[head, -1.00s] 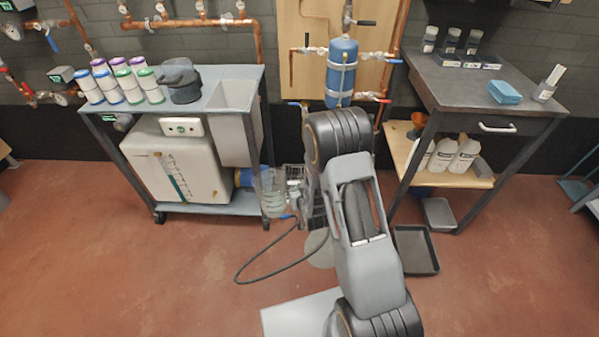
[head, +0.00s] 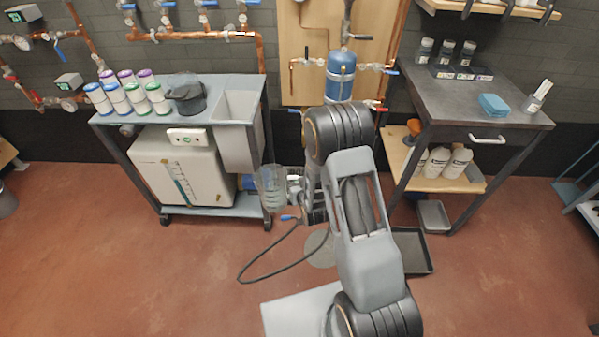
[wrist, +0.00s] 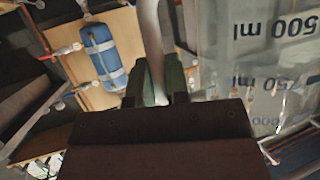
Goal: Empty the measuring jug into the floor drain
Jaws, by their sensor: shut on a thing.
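The clear measuring jug (head: 271,190) hangs left of my forearm in the head view, above the floor beside the cart, and looks roughly upright. In the wrist view the jug (wrist: 262,62) fills the right side, with its printed millilitre marks upside down in the picture. My gripper (head: 298,189) is shut on the jug's handle (wrist: 155,38), which runs between the two green-padded fingers. I cannot tell how much liquid is inside. A round grey disc on the floor, apparently the floor drain (head: 321,250), lies below and to the right of the jug, partly hidden by my arm.
A cart (head: 212,210) with a white tank (head: 170,170) stands close behind the jug. A dark hose (head: 243,268) loops over the floor near the drain. A black tray (head: 412,252) and a workbench (head: 440,90) are to the right. The front-left floor is clear.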

